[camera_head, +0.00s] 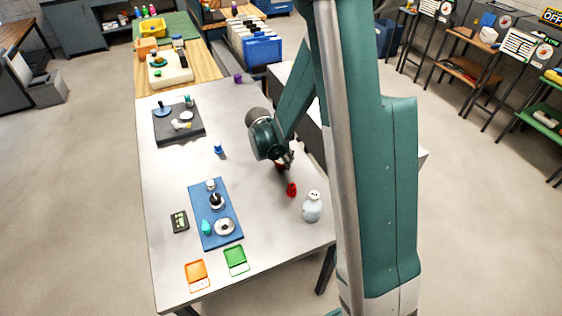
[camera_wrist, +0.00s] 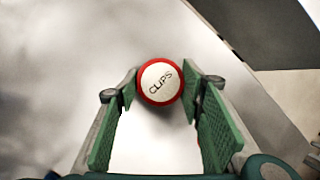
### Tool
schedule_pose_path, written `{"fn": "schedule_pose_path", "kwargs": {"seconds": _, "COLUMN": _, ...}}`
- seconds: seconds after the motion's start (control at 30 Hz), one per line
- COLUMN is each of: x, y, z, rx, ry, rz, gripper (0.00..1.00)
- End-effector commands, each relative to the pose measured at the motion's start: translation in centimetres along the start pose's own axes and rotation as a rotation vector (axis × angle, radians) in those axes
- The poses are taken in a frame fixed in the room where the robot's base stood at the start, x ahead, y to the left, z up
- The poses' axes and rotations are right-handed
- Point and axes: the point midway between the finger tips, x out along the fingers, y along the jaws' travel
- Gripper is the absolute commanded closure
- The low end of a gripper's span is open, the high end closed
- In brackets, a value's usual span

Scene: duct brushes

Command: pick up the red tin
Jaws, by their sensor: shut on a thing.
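The red tin (camera_wrist: 160,82) has a white lid marked CLIPS and sits between the fingertips of my gripper (camera_wrist: 160,84) in the wrist view. The green-padded fingers are shut on its two sides. In the head view my gripper (camera_head: 285,159) is over the right part of the table, and only a bit of the red tin (camera_head: 279,167) shows beneath it. I cannot tell whether the tin touches the table.
A small red object (camera_head: 291,189) and a pale bottle (camera_head: 312,207) stand close by, toward the front right. A blue mat (camera_head: 229,198) with several items lies to the left, beyond clear tabletop. The table's right edge is near.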

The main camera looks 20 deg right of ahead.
Motion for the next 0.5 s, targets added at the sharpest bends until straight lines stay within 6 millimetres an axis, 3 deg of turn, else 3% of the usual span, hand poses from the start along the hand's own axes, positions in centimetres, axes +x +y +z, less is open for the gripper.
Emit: {"fn": "schedule_pose_path", "kwargs": {"seconds": 0.5, "x": -5.9, "y": -0.6, "z": 2.4, "rx": 0.000, "ry": 0.000, "rz": 0.000, "gripper": 0.74}}
